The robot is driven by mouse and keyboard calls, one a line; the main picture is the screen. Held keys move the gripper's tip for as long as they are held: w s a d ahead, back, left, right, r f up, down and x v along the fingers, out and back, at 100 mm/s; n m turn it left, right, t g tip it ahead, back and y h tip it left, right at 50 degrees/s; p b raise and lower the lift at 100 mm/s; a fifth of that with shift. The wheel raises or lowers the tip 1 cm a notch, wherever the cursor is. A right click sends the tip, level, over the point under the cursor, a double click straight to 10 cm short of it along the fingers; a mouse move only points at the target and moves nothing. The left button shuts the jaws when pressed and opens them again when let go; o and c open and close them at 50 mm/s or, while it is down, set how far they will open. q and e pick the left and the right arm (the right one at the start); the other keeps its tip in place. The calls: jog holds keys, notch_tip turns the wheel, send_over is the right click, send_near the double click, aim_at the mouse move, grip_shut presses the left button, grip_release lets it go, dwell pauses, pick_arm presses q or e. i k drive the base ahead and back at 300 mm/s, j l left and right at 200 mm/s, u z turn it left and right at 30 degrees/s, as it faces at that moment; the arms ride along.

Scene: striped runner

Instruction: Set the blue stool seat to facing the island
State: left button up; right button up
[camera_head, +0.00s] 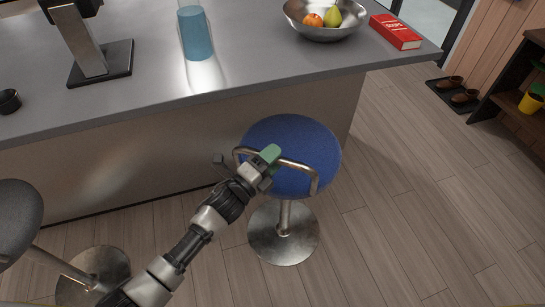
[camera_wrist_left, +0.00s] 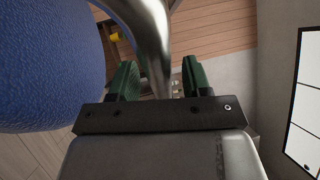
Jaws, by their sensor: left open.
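The blue stool seat (camera_head: 300,140) is round and stands on a chrome post with a round metal base (camera_head: 283,233), by the corner of the island (camera_head: 200,110). Its bent metal rail (camera_head: 300,165) runs along the side nearer me, away from the island. My left gripper (camera_head: 268,158) is at the left part of this rail. In the left wrist view the green fingers (camera_wrist_left: 160,78) are apart, with the rail (camera_wrist_left: 152,35) passing between them. The blue seat (camera_wrist_left: 50,65) fills the left of that view. Whether a finger touches the rail is hard to tell. My right gripper is out of view.
A grey stool (camera_head: 18,215) stands at the left. On the island are a blue-filled pitcher (camera_head: 196,35), a fruit bowl (camera_head: 325,30) and a red book (camera_head: 396,32). A shoe mat (camera_head: 455,95) lies at the far right. The floor right of the blue stool is clear.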

aim_at(310, 158)
jog(key=l+u, duration=0.4)
jog(key=l, duration=0.35)
jog(key=k+l+u, duration=0.1)
jog(key=l+u, duration=0.25)
jog(key=l, duration=0.4)
